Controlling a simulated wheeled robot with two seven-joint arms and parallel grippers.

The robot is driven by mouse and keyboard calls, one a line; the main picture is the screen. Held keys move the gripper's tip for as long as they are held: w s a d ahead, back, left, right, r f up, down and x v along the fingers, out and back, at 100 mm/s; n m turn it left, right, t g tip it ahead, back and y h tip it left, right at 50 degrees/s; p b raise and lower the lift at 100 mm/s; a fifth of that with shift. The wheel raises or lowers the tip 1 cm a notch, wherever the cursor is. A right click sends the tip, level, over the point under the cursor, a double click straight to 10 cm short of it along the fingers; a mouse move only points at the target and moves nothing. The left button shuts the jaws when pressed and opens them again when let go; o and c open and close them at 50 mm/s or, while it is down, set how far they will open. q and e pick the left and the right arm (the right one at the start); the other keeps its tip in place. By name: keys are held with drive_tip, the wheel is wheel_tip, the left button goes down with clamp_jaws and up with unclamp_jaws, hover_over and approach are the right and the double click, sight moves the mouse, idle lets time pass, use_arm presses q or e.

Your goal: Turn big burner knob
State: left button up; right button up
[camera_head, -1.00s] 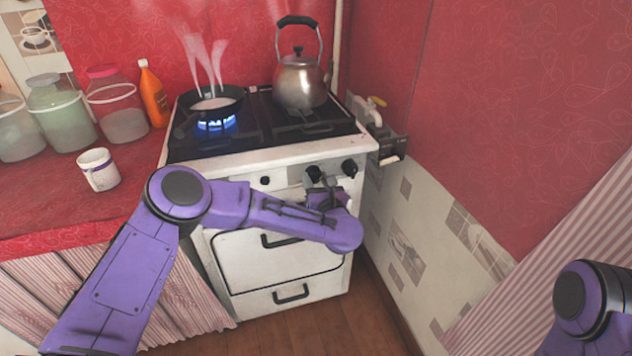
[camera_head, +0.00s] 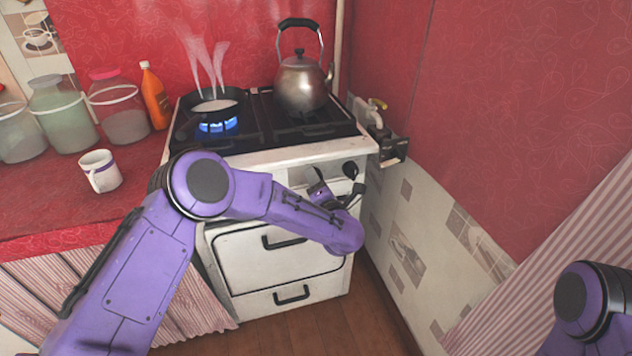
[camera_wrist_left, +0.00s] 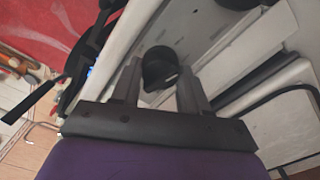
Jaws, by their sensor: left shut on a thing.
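The white stove (camera_head: 275,255) has black burner knobs along its front panel. One knob (camera_head: 350,169) shows at the panel's right end in the head view. My left gripper (camera_wrist_left: 160,88) is at the panel, its fingers on either side of a round black knob (camera_wrist_left: 158,66) in the left wrist view, and it is shut on that knob. In the head view my left forearm and wrist hide part of the panel and the fingertips, so I cannot tell for sure which knob is held. Only a link of my right arm shows at the lower right; its gripper is out of view.
A steaming pan (camera_head: 214,108) sits over a lit blue flame at the stove's left. A kettle (camera_head: 300,82) stands at the back right. A mug (camera_head: 100,171), jars and an orange bottle (camera_head: 154,95) stand on the red counter. A wall is close on the stove's right.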

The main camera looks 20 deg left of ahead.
use_arm(q)
drive_tip(key=m+p, duration=0.1)
drive_tip(key=m, duration=0.4)
drive_tip(key=shift+m, duration=0.4)
idle(0.3)
drive_tip(key=o, duration=1.1)
drive_tip(key=shift+c, duration=0.2)
drive_tip(key=shift+r, duration=0.1)
